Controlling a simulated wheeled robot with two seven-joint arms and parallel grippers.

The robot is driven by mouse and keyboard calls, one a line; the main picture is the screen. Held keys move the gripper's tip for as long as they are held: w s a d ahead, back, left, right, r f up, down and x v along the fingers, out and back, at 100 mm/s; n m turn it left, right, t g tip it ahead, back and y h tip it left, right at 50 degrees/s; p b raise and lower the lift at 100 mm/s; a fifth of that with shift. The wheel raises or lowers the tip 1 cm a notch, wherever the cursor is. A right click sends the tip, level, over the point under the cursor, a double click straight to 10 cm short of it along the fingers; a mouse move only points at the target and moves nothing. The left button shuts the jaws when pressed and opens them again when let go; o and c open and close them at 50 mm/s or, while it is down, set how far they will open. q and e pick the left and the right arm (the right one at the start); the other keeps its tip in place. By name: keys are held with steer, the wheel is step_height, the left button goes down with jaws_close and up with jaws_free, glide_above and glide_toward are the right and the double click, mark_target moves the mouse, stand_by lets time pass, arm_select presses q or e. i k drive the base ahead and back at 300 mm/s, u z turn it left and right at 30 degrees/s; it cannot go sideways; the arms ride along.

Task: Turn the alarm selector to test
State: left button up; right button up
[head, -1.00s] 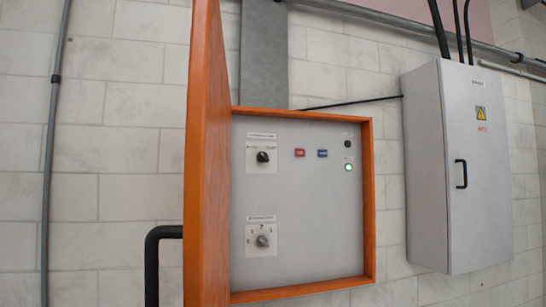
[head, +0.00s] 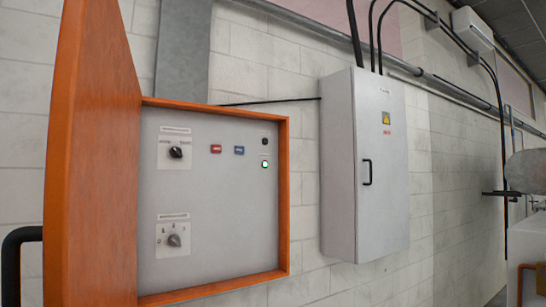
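An orange-framed control box (head: 283,200) is on the wall at the left, with its orange door (head: 95,160) swung open on the left side. On its grey panel (head: 220,220) are two rotary selectors. The upper one is a black knob (head: 176,152) on a white label plate. The lower one is a grey knob (head: 174,240) on a white plate with several position marks. The label texts are too small to read, so I cannot tell which is the alarm selector. Neither of my grippers is in view.
A red button (head: 215,149), a blue button (head: 239,151) and a lit green lamp (head: 265,165) are on the panel. A grey cabinet (head: 365,165) hangs to the right. A black handle (head: 12,260) is at the lower left. Equipment stands at the far right.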

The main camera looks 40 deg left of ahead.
mark_target(175, 152)
steer(key=z, duration=0.8)
steer(key=i, duration=0.45)
steer(key=u, duration=3.55)
